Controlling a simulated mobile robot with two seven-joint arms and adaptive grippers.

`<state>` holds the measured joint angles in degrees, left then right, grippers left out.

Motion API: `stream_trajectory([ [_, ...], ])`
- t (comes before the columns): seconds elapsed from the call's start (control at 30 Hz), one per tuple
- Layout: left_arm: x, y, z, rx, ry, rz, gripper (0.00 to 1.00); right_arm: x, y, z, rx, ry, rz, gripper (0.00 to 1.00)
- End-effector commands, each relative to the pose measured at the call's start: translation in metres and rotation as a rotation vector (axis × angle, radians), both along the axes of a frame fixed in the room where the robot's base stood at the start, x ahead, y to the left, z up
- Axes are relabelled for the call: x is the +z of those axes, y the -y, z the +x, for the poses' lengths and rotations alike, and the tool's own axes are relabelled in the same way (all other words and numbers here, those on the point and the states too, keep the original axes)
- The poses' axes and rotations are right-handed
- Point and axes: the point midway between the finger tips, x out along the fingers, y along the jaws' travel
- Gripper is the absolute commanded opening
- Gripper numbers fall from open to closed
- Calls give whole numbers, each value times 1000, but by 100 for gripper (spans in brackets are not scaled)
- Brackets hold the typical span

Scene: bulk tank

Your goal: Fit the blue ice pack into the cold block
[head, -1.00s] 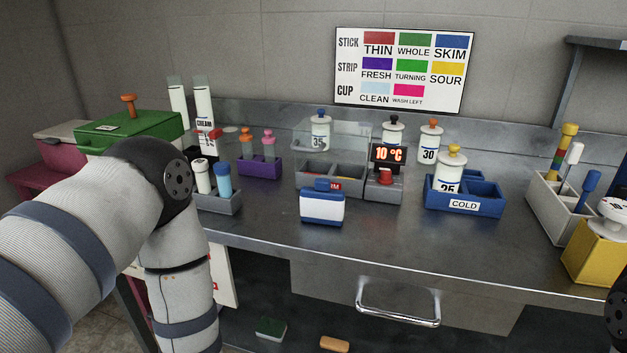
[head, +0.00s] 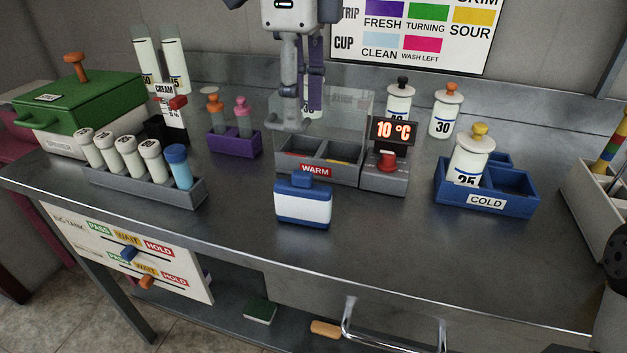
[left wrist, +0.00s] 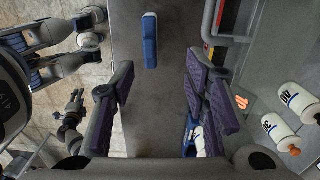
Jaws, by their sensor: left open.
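The blue ice pack (head: 303,207), blue with a white band and a blue tab on top, stands upright on the bench in front of the WARM holder. It also shows in the left wrist view (left wrist: 150,42), beyond the fingertips. The blue cold block (head: 487,201), labelled COLD, is to the right. A white jar marked 25 (head: 470,160) stands in its left part; the right compartment looks empty. My left gripper (head: 304,116) points down from the top of the head view, above and behind the ice pack. Its fingers are apart and empty (left wrist: 160,68).
The grey WARM holder (head: 316,170) with a clear guard and the 10 °C display unit (head: 390,158) stand behind the ice pack. A vial rack (head: 146,186) is at left. The bench between ice pack and cold block is clear.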

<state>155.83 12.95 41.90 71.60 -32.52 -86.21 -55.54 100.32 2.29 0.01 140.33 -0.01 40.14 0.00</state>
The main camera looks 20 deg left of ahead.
Motion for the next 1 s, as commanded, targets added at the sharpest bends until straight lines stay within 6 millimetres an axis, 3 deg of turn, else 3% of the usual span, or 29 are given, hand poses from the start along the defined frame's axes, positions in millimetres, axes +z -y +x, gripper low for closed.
stream_trajectory([
  [0.13,-36,0,-2,-1,-7,-1,42,1,0,-1,0,-2,0,40],
  [0.53,-101,6,-6,0,-4,-1,42,3,0,2,0,7,0,40],
  [0.83,-110,6,-6,1,0,-1,42,3,0,2,0,7,0,40],
  [1.0,-110,6,-6,1,0,-1,3,3,0,2,0,7,0,40],
])
